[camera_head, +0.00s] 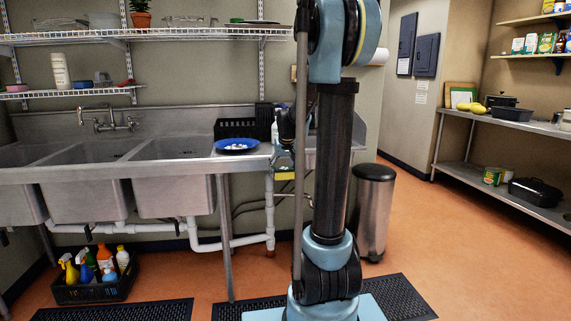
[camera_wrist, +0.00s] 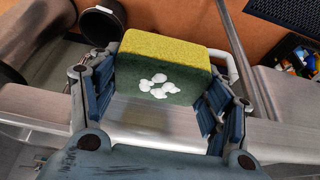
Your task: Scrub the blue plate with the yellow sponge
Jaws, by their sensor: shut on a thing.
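The blue plate (camera_head: 237,145) lies on the metal drainboard to the right of the sink basins, with white spots on it. My gripper (camera_wrist: 156,95) is shut on the yellow sponge (camera_wrist: 165,47), with one finger at each side. The sponge has a green side, and white blobs sit on that side. In the head view my gripper (camera_head: 284,165) and the sponge are small, at the front edge of the drainboard, right of the plate and apart from it. The plate does not show in the wrist view.
Deep sink basins (camera_head: 175,190) lie left of the plate. A black rack (camera_head: 236,128) stands behind the plate, and a bottle (camera_head: 275,128) stands to its right. Wire shelves (camera_head: 150,36) hang above. A trash bin (camera_head: 373,210) stands on the floor right of my arm. A crate of bottles (camera_head: 95,290) is below.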

